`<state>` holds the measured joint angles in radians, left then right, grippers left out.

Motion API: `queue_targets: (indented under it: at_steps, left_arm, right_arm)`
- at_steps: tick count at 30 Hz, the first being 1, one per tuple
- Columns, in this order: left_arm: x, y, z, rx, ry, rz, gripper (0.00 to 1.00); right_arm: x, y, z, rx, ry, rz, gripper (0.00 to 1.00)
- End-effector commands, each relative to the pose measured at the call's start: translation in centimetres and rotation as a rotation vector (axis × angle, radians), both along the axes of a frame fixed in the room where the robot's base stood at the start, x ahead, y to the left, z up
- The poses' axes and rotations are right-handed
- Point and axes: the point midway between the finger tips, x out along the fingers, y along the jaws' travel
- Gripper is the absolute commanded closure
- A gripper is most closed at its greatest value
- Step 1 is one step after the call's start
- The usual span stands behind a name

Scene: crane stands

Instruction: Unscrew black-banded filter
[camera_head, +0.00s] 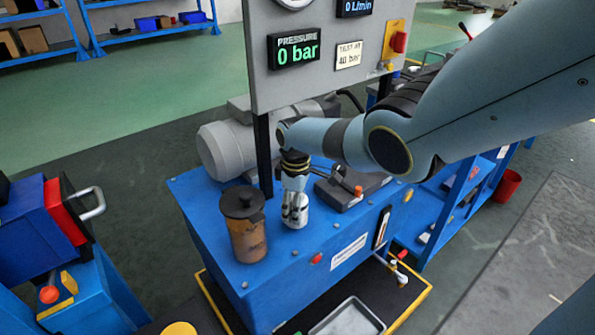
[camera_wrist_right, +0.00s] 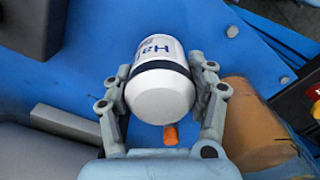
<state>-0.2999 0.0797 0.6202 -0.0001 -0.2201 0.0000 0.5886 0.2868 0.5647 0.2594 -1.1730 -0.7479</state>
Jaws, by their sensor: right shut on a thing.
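The black-banded filter (camera_wrist_right: 160,85) is a white canister with a black band and dark blue lettering. In the right wrist view it sits between the two fingers of my right gripper (camera_wrist_right: 160,98), which is shut on it. In the head view the filter (camera_head: 296,217) is a small white cylinder on the blue bench top, and my right gripper (camera_head: 294,207) reaches down onto it from above. The gripper partly covers the filter there. My left gripper does not show.
A brown see-through container with a dark lid (camera_head: 246,225) stands close left of the filter. A grey panel (camera_head: 325,50) reads 0 bar pressure. A grey motor (camera_head: 222,148) is behind. A metal tray (camera_head: 347,318) lies at the bench front. A red bucket (camera_head: 506,184) stands right.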

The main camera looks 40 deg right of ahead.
Motion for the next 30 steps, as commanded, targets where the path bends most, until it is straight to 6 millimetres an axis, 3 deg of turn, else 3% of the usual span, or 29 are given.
queue_targets:
  at_steps: [4,5,19,30]
  left_arm:
    - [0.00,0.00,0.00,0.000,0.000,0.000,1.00]
    - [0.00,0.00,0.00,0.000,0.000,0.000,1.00]
    - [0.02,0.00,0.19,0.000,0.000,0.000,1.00]
    - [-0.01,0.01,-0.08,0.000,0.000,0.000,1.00]
  right_arm:
    - [0.01,0.02,0.02,0.001,0.000,0.000,0.82]
    - [0.02,0.02,0.02,0.001,0.000,0.000,0.88]
    - [0.00,0.04,0.21,0.001,0.000,0.017,0.88]
    - [0.02,0.08,0.24,0.002,0.000,0.446,0.88]
